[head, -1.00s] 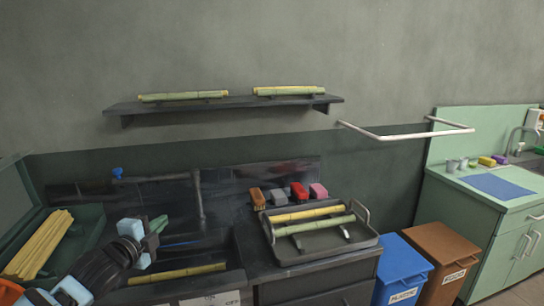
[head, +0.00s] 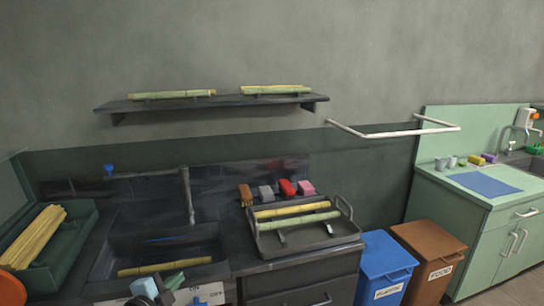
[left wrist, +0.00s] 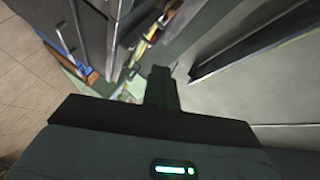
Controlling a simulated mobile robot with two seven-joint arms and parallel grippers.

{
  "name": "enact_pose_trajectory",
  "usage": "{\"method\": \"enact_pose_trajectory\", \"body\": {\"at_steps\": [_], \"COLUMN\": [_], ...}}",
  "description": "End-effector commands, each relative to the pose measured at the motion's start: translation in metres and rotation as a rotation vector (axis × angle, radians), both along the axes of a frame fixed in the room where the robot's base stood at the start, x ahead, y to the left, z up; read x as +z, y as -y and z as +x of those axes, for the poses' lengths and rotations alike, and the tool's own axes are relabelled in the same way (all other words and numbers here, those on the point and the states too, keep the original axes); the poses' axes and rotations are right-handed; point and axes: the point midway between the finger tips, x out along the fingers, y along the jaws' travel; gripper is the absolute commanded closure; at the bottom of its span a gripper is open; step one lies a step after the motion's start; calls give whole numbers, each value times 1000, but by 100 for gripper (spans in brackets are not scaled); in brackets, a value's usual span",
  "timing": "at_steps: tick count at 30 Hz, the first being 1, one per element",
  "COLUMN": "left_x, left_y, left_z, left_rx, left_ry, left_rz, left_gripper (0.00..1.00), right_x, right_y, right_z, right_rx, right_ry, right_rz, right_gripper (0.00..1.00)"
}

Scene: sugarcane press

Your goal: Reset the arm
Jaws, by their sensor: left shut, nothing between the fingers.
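My left gripper (head: 174,281) shows at the bottom edge of the head view, in front of the dark sink (head: 100,262). Its fingers are together with nothing between them. In the left wrist view its dark fingers (left wrist: 160,86) point away from the camera, with cabinet fronts and floor tiles beyond. Most of my left arm is below the head view. My right gripper does not show.
A sugarcane stalk (head: 165,269) lies in the sink. A rack tray (head: 340,236) on the counter carries two stalks. More stalks (head: 35,232) fill a green box at left. A wall shelf (head: 215,103) hangs above. Blue (head: 385,265) and brown (head: 430,250) bins stand at right.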

Motion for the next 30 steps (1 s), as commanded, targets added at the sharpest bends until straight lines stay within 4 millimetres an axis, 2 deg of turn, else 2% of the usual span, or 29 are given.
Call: {"method": "enact_pose_trajectory", "body": {"at_steps": [1, 6, 11, 15, 21, 24, 27, 30], "left_x": [-23, -90, -144, -182, -224, -237, -244, -248], "left_y": [8, 27, 39, 45, 45, 43, 40, 37], "left_z": [-17, -77, -143, -205, -299, -342, -376, -399], "left_rx": [3, 53, 132, 227, 399, 490, 565, 617], "left_ry": [-44, -193, -333, -450, -606, -666, -711, -736], "left_rz": [-50, -240, -414, -557, -737, -807, -858, -888], "left_gripper": [100, 100, 100, 100, 100, 100, 100, 100], "right_x": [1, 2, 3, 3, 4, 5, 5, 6], "right_y": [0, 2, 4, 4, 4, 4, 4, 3], "right_z": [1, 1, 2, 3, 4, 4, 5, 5], "right_rx": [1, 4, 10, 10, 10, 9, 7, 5], "right_ry": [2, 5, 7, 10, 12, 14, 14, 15], "right_rz": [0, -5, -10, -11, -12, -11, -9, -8], "right_gripper": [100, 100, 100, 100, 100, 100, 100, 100]}}
